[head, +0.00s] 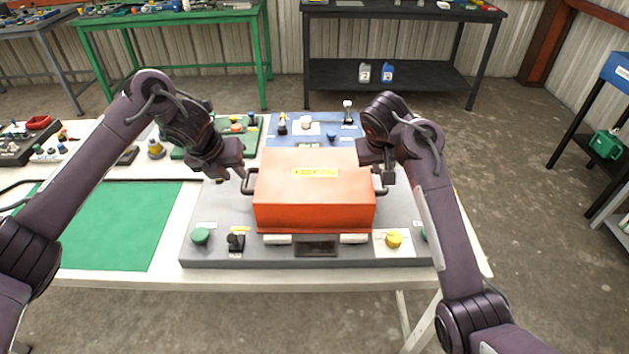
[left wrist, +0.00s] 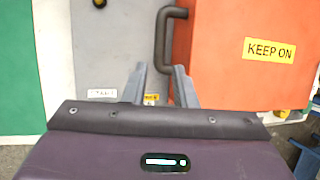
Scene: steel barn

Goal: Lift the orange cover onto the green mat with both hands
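The orange cover (head: 312,202) sits on a grey panel, with a yellow "KEEP ON" label on it and a dark handle on each side. My left gripper (head: 240,172) is at the left handle (head: 248,183). In the left wrist view its fingers (left wrist: 160,72) are apart, with the lower end of the left handle (left wrist: 163,45) between or just beyond their tips; no grip shows. My right gripper (head: 386,176) is at the right handle (head: 381,187); its fingers are too small and dark to judge. The green mat (head: 120,225) lies flat and empty at the left.
The grey panel (head: 205,255) carries a green button (head: 201,235), a black switch (head: 236,242) and a yellow knob (head: 393,240) near its front edge. A blue panel (head: 290,130) with knobs lies behind the cover. A yellow-topped button (head: 155,148) stands behind the mat.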

